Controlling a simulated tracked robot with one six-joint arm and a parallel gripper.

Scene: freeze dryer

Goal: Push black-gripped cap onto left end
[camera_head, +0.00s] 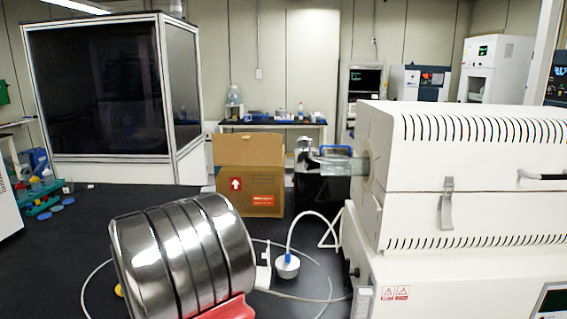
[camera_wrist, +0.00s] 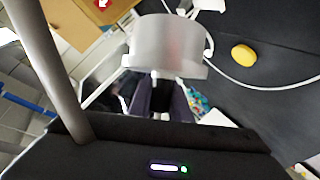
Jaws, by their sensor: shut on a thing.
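A pale grey, round cap (camera_wrist: 172,42) is in my gripper (camera_wrist: 158,92) in the wrist view. The dark fingers are shut at its near side, where a small pale knob shows. In the head view the tube furnace (camera_head: 470,180) stands at the right. A clear tube (camera_head: 333,163) sticks out of its left end through a greenish grey collar (camera_head: 364,167). My chrome arm link fills the lower left of the head view, and I cannot make out my gripper there. The gap between the held cap and the tube end cannot be judged.
A small white round piece with a blue top (camera_head: 288,266) and a white hose is left of the furnace. A cardboard box (camera_head: 250,185) stands behind it. A grey rod (camera_wrist: 48,70) passes close to the wrist camera.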

